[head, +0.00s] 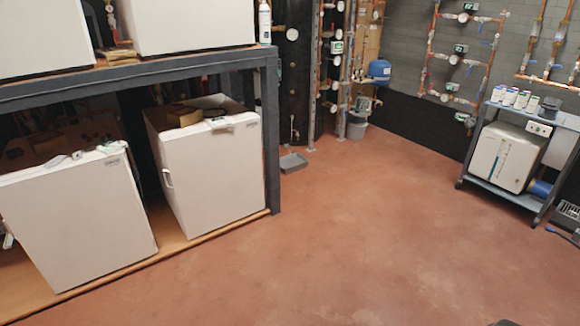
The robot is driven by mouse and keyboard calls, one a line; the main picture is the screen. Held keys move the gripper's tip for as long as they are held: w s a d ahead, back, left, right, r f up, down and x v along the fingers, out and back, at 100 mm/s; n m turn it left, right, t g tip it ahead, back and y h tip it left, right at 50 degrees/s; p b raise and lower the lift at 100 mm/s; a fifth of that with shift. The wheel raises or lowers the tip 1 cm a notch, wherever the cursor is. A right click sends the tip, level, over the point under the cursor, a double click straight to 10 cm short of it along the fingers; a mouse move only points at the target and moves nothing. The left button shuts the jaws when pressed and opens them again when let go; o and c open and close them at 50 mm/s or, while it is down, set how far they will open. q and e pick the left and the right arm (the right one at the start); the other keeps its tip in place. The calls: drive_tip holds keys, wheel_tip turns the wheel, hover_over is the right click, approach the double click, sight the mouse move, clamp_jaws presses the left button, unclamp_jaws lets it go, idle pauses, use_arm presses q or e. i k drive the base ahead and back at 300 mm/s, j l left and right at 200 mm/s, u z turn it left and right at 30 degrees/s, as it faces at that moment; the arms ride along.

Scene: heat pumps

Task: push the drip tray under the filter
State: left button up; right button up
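A small grey tray (293,162), which looks like the drip tray, lies on the red floor just right of the dark rack post. Pipework with gauges (335,48) rises along the wall behind it. A small thin fitting (292,128) hangs above and behind the tray; I cannot tell whether it is the filter. Neither of my grippers can be made out. A dark shape at the bottom edge, right of centre, is cut off and too small to identify.
White units (210,165) stand on a dark rack (150,75) at the left. A grey bucket (356,128) and blue vessel (379,70) are at the back. A cart (505,190) with a white machine stands at the right. The middle floor (370,220) is clear.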

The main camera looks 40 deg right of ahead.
sight(290, 164)
drive_tip(key=i+l+z, duration=1)
drive_tip(key=i+z, duration=0.3)
drive_tip(key=i, duration=0.2)
drive_tip(key=i+l+z, duration=0.2)
drive_tip(key=i, duration=0.6)
drive_tip(key=i+j+z, duration=0.15)
drive_tip(key=i, duration=0.7)
drive_tip(key=i+j+z, duration=0.2)
drive_tip(key=i, duration=0.6)
drive_tip(key=i+u, duration=0.15)
drive_tip(key=i, duration=0.4)
drive_tip(key=i+l+u, duration=0.1)
drive_tip(key=i, duration=0.4)
drive_tip(key=i+l+u, duration=0.15)
drive_tip(key=i, duration=0.4)
drive_tip(key=l, duration=0.1)
